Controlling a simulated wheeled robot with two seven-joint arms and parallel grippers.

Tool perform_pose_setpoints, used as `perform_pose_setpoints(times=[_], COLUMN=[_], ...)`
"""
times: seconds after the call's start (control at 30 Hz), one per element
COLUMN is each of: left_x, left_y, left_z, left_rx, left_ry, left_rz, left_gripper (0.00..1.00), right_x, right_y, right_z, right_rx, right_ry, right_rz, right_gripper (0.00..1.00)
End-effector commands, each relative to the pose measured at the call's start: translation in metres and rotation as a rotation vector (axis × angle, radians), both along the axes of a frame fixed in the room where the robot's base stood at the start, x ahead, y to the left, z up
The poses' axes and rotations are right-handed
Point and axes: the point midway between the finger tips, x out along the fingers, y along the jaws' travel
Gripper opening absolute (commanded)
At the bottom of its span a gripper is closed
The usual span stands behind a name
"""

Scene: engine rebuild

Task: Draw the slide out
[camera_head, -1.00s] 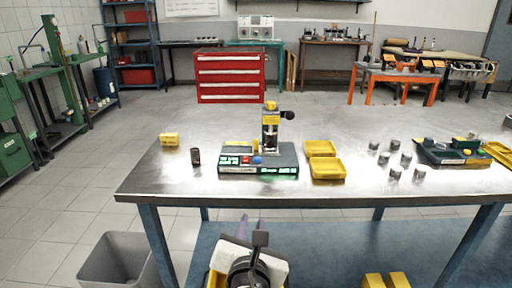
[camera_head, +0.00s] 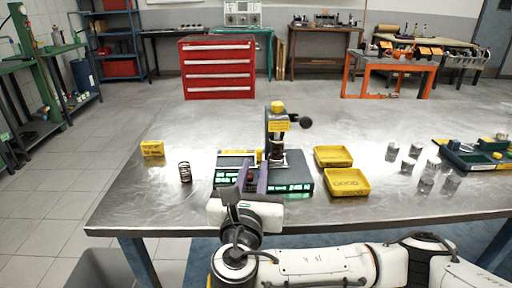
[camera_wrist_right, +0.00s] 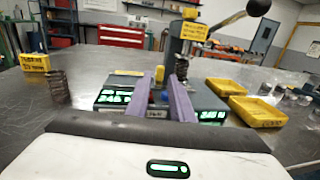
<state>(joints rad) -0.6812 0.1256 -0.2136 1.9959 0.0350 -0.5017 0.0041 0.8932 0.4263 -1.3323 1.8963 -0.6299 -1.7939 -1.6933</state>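A spring tester stands on the metal table, with a dark base (camera_head: 290,178) showing green displays and an upright press head (camera_head: 278,124) with a yellow label and black knob. In the right wrist view its base (camera_wrist_right: 205,100) lies just beyond my fingers. I cannot make out the slide for certain; the tester's front middle is partly hidden by my gripper. My right gripper (camera_head: 253,166) has two purple fingers, spread apart, at the tester's front. In the right wrist view the fingers (camera_wrist_right: 158,82) frame a small pale label and coloured buttons, with nothing visibly gripped. My left gripper is out of view.
A dark coil spring (camera_head: 185,172) stands left of the tester, near a yellow labelled block (camera_head: 152,148). Two yellow trays (camera_head: 348,191) lie to its right. Several metal cylinders (camera_head: 415,151) and a green fixture (camera_head: 470,158) stand farther right. The table's front left is clear.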

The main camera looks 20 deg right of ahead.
Motion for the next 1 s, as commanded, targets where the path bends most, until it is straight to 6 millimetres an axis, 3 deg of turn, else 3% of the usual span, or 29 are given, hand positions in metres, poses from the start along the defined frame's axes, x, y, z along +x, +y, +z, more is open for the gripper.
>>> perform_pose_setpoints(times=[0.4,0.83,0.97,1.0], left_x=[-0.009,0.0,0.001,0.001], left_y=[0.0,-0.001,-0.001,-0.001], left_z=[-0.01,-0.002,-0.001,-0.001], left_rx=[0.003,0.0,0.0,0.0], left_ry=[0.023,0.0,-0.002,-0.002], left_rz=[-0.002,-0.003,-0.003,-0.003], left_gripper=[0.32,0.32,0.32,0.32], right_x=[0.065,0.075,0.075,0.075], right_y=[-0.031,-0.036,-0.036,-0.036], right_z=[0.0,0.0,0.0,0.0], right_rx=[-0.001,0.001,0.0,0.0], right_ry=[0.0,0.0,0.001,0.001], right_rz=[-0.003,-0.001,-0.001,-0.001], right_gripper=[0.21,0.21,0.01,0.0])
